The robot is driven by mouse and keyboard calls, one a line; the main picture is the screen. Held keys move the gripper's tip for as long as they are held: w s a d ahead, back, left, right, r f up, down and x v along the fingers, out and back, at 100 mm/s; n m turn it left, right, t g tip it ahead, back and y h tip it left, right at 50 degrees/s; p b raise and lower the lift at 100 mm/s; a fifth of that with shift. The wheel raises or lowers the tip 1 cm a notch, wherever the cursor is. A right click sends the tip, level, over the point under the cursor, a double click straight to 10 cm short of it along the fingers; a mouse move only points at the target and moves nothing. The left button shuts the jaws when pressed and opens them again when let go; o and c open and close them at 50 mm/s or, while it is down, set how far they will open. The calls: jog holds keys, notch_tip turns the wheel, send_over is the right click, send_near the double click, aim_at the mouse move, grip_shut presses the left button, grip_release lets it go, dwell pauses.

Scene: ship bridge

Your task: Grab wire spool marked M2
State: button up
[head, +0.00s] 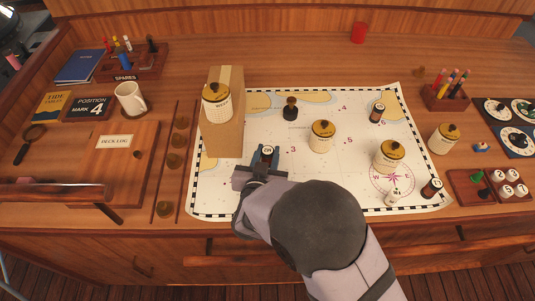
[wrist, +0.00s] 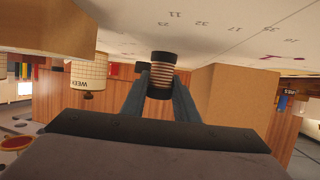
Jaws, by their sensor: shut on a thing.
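A wire spool with black ends and a small white label (head: 267,150) is between the fingertips of my gripper (head: 262,163), over the lower left of the chart. The label's mark is too small to read surely. In the wrist view, which looks upside down, both fingers of my gripper (wrist: 160,88) press on the coppery ribbed winding of the spool (wrist: 161,75). One black end faces the chart; I cannot tell whether it touches. Similar dark spools lie at the chart's upper right (head: 377,113) and lower right corner (head: 431,188).
The chart (head: 240,190) covers the middle of the desk. A cardboard piece (head: 226,140) with a lidded jar (head: 217,108) is left of the spool. More jars stand at the centre (head: 322,140) and right (head: 388,160). A dark stamp-like object (head: 290,108) stands behind the spool.

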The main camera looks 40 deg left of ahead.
aim_at(268, 150)
jog(key=shift+r+b, duration=0.6)
jog(key=shift+r, duration=4.4)
jog(key=shift+w, duration=0.15)
